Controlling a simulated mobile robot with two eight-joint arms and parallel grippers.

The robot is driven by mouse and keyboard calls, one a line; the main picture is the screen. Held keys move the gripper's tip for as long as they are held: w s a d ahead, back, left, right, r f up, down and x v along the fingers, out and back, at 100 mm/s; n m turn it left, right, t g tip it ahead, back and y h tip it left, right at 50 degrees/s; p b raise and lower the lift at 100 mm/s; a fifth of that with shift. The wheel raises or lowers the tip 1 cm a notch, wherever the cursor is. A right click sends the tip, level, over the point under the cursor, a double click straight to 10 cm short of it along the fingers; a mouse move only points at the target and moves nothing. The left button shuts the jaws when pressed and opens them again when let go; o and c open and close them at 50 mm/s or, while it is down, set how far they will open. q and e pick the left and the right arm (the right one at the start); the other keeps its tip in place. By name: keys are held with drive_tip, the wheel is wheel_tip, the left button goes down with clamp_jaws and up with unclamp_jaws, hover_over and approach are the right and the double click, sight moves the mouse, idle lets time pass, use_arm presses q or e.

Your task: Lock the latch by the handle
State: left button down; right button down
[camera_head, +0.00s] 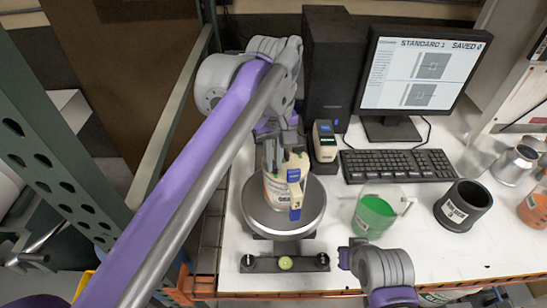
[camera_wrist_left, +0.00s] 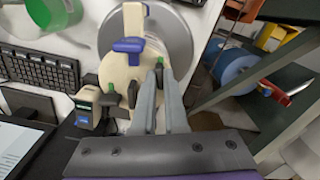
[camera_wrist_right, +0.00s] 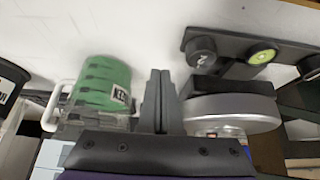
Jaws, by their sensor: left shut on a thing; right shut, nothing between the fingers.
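A cream lidded can (camera_head: 272,190) sits on a round silver plate (camera_head: 314,208). A blue-topped cream lever (camera_head: 295,188) stands out over its near side. In the left wrist view, the cream round top (camera_wrist_left: 120,72) carries the blue grip (camera_wrist_left: 128,45) and small black tabs with green ends. My left gripper (camera_head: 273,158) comes down behind the can. Its long fingers (camera_wrist_left: 165,75) are closed at the rim, by a green-ended tab, which I take as the latch handle; the contact is partly hidden. My right gripper (camera_head: 345,256) is shut and empty, right of the stand.
The stand's black bar (camera_head: 256,264) carries a green level (camera_head: 286,263). A clear beaker with green contents (camera_head: 374,216) and a black labelled cup (camera_head: 462,205) stand right. Behind are a handheld device (camera_head: 324,141), keyboard (camera_head: 397,164) and monitor (camera_head: 424,70).

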idle(0.4)
use_arm(q)
drive_tip(key=c, duration=0.9)
unclamp_jaws()
drive_tip(key=shift+c, duration=0.2)
wheel_tip(320, 180, up, 11)
drive_tip(key=shift+p, duration=0.35)
drive_tip(key=shift+f, duration=0.1)
